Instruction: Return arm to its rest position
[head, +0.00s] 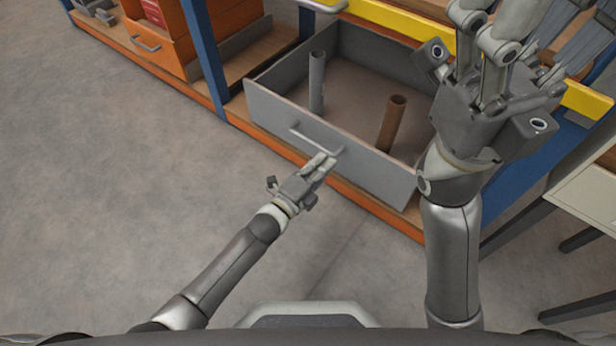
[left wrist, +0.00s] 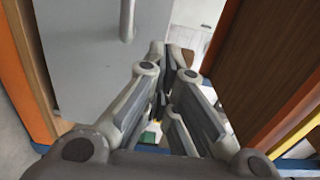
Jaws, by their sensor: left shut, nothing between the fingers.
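My left gripper (head: 322,165) is shut and empty. In the head view its fingertips are at the front of an open grey drawer (head: 380,180), close to the drawer's bar handle (head: 318,140); I cannot tell whether they touch it. In the left wrist view the closed fingers (left wrist: 168,55) point ahead, with a grey panel and a pale handle (left wrist: 127,18) to their left. My right gripper (head: 520,45) is raised large at the upper right of the head view. Its fingertips are cut off by the top edge, and its opening is unclear.
Two upright tubes, one grey (head: 317,85) and one brown (head: 391,122), stand in the drawer. An orange cabinet (head: 185,40) stands on the shelf behind a blue post (head: 206,60). A pale table (head: 585,195) is at the right. The floor at the left (head: 110,190) is clear.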

